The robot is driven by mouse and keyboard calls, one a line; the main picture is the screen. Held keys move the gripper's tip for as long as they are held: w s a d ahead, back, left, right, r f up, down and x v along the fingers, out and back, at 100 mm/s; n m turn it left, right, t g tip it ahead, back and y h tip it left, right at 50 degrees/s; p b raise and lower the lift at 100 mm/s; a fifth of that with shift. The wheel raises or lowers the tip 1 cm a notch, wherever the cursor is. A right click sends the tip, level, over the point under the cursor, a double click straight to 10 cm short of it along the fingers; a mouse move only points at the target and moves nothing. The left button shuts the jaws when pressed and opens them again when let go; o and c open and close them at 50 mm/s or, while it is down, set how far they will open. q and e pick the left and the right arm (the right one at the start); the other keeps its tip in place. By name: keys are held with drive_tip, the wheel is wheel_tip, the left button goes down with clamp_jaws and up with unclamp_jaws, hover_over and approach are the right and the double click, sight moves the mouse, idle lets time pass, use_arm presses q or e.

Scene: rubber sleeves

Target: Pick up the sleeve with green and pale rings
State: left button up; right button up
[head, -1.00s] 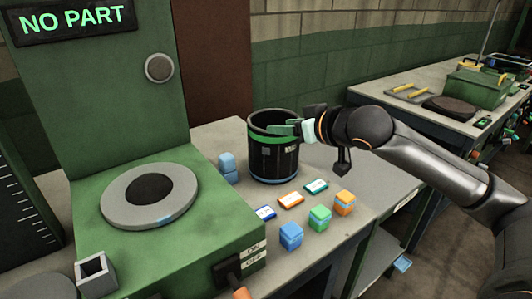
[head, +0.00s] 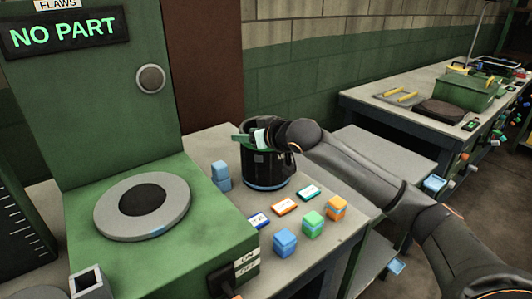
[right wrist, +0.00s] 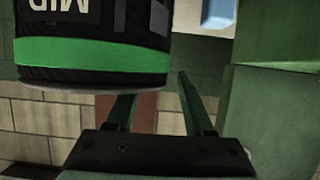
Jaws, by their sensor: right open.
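I cannot make out a sleeve with green and pale rings in any view. A black bin (head: 268,172) with a green band near its rim and a blue band at its foot stands upright on the grey table. It shows upside down in the right wrist view (right wrist: 95,22), and its inside is hidden. My right gripper (head: 252,137) is at the bin's rim. In the right wrist view its two fingers (right wrist: 158,100) are apart with nothing between them, beside the green band. I cannot tell whether they touch the bin. My left gripper is not in view.
Small blue, green (head: 313,224) and orange (head: 336,207) blocks and flat coloured tags (head: 285,205) lie in front of the bin. Blue blocks (head: 221,175) stand to its left. A green machine (head: 160,245) with a round grey plate fills the left. Another bench (head: 400,120) stands behind right.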

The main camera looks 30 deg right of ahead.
drive_tip(key=shift+w+f, duration=0.15)
drive_tip(key=shift+w, duration=0.2)
clamp_jaws()
drive_tip(key=shift+a+f, duration=0.1)
idle(1.1)
drive_tip(key=shift+r, duration=0.2)
